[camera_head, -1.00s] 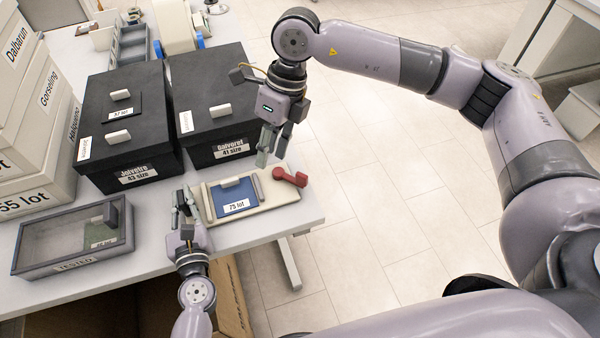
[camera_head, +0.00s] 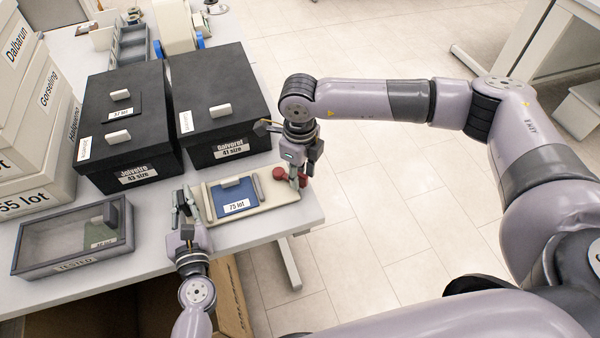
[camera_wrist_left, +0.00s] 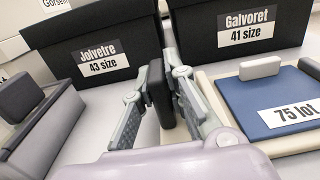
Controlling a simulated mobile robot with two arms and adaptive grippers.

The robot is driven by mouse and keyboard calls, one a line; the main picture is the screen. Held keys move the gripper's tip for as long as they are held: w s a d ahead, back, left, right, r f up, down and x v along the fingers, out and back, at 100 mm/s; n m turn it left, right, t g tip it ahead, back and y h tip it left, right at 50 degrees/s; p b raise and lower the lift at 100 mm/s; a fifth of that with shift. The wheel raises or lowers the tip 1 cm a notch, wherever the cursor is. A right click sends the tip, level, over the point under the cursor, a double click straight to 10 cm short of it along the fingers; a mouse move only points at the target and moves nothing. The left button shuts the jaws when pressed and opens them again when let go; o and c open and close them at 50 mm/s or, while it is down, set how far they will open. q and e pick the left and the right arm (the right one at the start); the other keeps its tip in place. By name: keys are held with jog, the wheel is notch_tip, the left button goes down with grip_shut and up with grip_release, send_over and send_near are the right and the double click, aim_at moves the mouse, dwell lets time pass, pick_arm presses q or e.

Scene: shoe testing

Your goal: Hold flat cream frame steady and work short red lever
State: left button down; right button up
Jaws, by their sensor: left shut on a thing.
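The flat cream frame (camera_head: 273,212) lies on the table near its front right corner and holds a blue panel (camera_head: 233,195) labelled "75 lot". It also shows in the left wrist view (camera_wrist_left: 213,90). The short red lever (camera_head: 279,174) is at the frame's right end, partly covered by my right gripper (camera_head: 299,182). The right fingertips are at the lever; their gap is unclear.
Two black boxes (camera_head: 125,147) (camera_head: 217,101) stand right behind the frame. Open floor (camera_head: 370,215) is to the right.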

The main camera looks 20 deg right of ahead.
jog(key=shift+f, duration=0.3)
jog(key=shift+c, duration=0.4)
grip_shut()
dwell(0.4)
